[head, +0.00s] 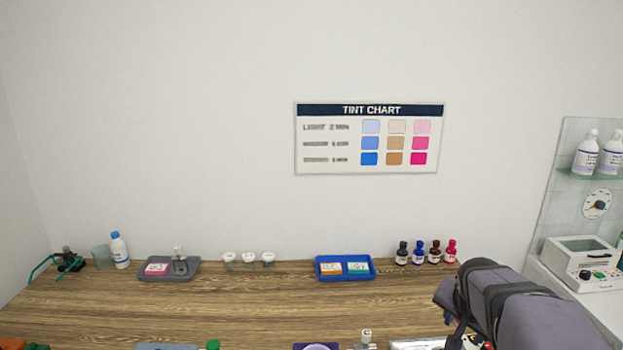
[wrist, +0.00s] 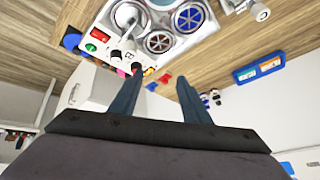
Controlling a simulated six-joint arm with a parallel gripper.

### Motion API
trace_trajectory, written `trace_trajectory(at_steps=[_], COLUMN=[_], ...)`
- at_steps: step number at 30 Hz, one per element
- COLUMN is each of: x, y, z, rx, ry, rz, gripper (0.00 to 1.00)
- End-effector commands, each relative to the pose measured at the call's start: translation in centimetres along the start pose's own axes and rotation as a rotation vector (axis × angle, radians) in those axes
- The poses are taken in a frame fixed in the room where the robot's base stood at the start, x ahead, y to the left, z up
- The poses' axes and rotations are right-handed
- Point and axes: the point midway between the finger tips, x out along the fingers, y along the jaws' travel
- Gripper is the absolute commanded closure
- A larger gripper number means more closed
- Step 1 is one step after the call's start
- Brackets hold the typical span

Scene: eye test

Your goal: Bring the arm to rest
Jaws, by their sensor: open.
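My arm, in a dark grey cover, reaches into the lower right of the head view over the wooden bench (head: 230,300). In the wrist view my gripper (wrist: 160,76) is open, with two dark fingers apart. Nothing shows held between them. A metal-topped device (wrist: 175,22) with round wells and a red switch lies beyond the fingertips. I cannot tell if a finger touches the small dark and white knob or bottle near the left fingertip. In the head view this device is mostly cut off by the lower edge.
On the bench stand a grey tray (head: 145,276), a white bottle (head: 119,250), small white cups (head: 249,258), a blue tray (head: 321,276) with two labelled items and several small dark and red bottles (head: 419,252). A white machine (head: 582,262) stands at right. The bench's middle left is clear.

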Motion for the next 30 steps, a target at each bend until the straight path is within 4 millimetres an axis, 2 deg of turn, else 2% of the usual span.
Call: trace_trajectory(at_steps=[1,3,9,12,15,18,21,26,30], x=[-0.7,0.8,1.9,1.9,1.6,1.3,1.0,1.0,2.0], y=[-0.6,-0.5,1.8,3.5,5.0,6.2,6.9,7.2,7.4], z=[2.3,7.5,20.4,25.5,29.2,31.6,32.8,33.4,33.9], rx=[-0.072,-0.192,-0.512,-0.649,-0.756,-0.827,-0.866,-0.882,-0.88], ry=[-0.019,-0.096,-0.319,-0.412,-0.485,-0.536,-0.563,-0.575,-0.574], rz=[-0.027,-0.029,-0.034,-0.044,-0.056,-0.066,-0.071,-0.074,-0.073], gripper=[0.57,0.57,0.57,0.57,0.57,0.57,0.57,0.57,0.57])
